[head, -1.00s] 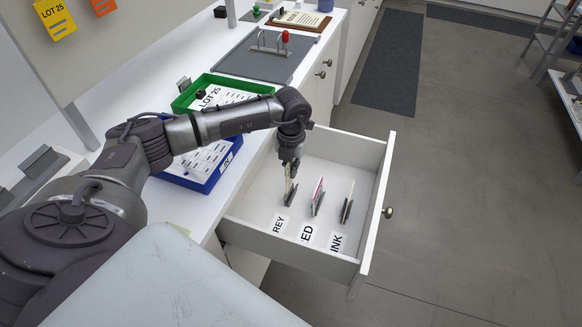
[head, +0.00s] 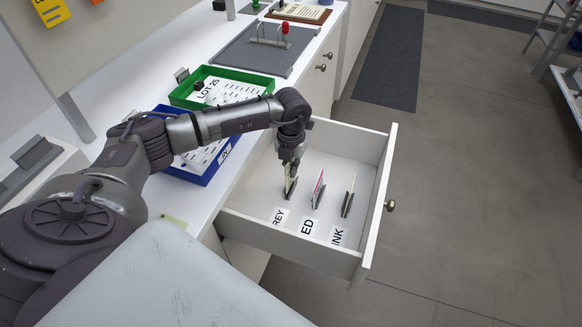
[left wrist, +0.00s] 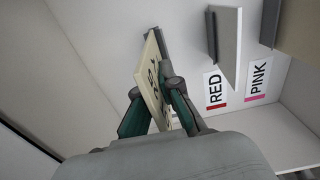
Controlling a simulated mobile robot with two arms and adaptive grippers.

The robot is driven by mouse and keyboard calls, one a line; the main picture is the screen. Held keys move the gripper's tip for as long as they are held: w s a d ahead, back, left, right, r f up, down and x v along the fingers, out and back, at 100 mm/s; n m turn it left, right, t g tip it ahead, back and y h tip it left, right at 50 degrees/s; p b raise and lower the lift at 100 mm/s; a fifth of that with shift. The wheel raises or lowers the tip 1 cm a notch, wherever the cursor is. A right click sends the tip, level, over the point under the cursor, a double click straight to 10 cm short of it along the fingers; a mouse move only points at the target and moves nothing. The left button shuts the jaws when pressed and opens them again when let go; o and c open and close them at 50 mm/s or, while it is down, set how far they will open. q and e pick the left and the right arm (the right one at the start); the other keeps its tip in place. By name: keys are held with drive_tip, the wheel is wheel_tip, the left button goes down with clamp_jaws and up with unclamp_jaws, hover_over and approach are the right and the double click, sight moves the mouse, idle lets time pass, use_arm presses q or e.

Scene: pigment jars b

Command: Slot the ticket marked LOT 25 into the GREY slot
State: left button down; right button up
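The cream ticket (left wrist: 152,82) shows edge-on with dark print in the left wrist view; I cannot read it all. It stands between the fingers of my left gripper (left wrist: 155,92), which appear shut on it. In the head view my left gripper (head: 290,166) points down into the open drawer, and the ticket's lower part is at the leftmost grey holder (head: 289,190). The label before this holder (head: 280,216) reads "REY", its first letter cut off. How deep the ticket sits is hidden. My right gripper is not in view.
The RED holder (head: 317,198) and PINK holder (head: 347,204) stand to the right in the drawer (head: 345,145), each with a card. A green tray (head: 183,95) with a LOT 25 sheet and a blue tray (head: 205,175) are on the counter. The drawer walls surround my gripper.

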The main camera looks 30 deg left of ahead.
use_arm(q)
drive_tip(key=shift+f+b, duration=1.2)
drive_tip(key=shift+f, duration=0.6)
drive_tip(key=c, duration=1.2)
unclamp_jaws()
drive_tip(key=shift+c, duration=0.2)
drive_tip(key=shift+r, duration=0.1)
drive_tip(key=shift+r+p, duration=2.25)
drive_tip(key=shift+r, duration=0.75)
